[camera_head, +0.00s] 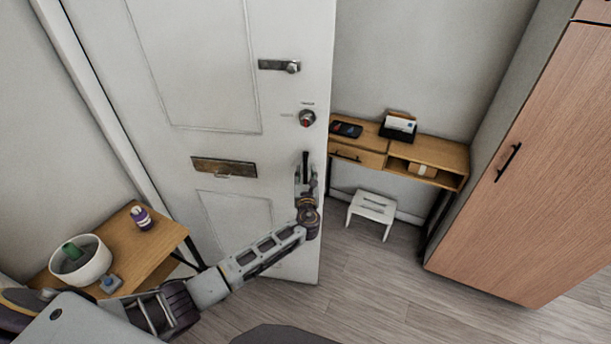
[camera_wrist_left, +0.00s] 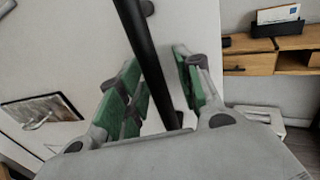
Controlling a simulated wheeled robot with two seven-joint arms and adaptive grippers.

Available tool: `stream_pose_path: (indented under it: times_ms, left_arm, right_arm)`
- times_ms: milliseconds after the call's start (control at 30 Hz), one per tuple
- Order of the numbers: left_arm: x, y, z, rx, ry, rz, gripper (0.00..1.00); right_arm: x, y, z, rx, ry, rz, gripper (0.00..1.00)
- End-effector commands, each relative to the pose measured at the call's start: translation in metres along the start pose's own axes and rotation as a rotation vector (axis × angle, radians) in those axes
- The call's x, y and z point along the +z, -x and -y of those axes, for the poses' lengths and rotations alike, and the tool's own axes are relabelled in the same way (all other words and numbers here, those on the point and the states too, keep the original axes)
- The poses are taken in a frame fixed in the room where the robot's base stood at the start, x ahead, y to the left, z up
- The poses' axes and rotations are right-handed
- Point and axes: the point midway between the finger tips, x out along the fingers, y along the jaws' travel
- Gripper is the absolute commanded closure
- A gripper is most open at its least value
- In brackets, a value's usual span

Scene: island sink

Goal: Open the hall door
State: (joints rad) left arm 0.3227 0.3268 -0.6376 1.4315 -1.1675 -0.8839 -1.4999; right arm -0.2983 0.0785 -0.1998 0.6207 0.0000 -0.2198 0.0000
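The hall door (camera_head: 275,120) is a white panelled door with a mail slot, a lock knob and a latch. Its right edge stands free, with a furnished space in view beyond it. The door handle (camera_head: 305,168) is a dark upright bar near that edge. My left gripper (camera_head: 306,192) is at the handle's lower part. My right gripper is not in view.
A small wooden table (camera_head: 150,250) with a white bowl (camera_head: 80,262) and a purple bottle (camera_head: 141,217) is left of my arm. Beyond the door are a wooden desk (camera_head: 440,155), a white stool (camera_head: 372,207) and a tall cabinet (camera_head: 545,170). Floor (camera_head: 375,290) is clear at lower right.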

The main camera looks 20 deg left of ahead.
Motion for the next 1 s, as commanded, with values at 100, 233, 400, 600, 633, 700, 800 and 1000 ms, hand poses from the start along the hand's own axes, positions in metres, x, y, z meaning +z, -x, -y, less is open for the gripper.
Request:
stream_pose_path:
  times_ms: [100,233,400,600,633,700,800,1000]
  left_arm:
    - [-0.001,0.0,-0.001,0.001,-0.001,-0.001,0.63]
    - [-0.001,0.0,-0.001,0.001,-0.001,-0.002,0.63]
    - [-0.002,0.002,-0.001,0.001,-0.002,-0.002,0.63]
    - [-0.003,0.013,-0.001,0.0,-0.002,-0.003,0.63]
    - [-0.002,0.016,-0.001,0.0,-0.002,-0.003,0.63]
    - [-0.003,0.023,-0.001,0.001,-0.003,-0.003,0.63]
    - [-0.002,0.034,-0.001,0.0,-0.002,-0.003,0.63]
    - [-0.002,0.059,-0.001,0.0,-0.002,-0.003,0.63]
  right_arm:
    - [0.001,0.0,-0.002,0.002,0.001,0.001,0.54]
    - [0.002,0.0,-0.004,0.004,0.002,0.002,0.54]
    - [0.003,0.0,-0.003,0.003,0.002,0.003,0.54]
    - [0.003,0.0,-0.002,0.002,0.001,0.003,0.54]
    - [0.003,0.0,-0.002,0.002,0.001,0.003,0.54]
    - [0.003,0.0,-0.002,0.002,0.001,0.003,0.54]
    - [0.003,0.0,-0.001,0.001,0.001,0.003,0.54]
    - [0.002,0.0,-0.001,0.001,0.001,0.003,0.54]
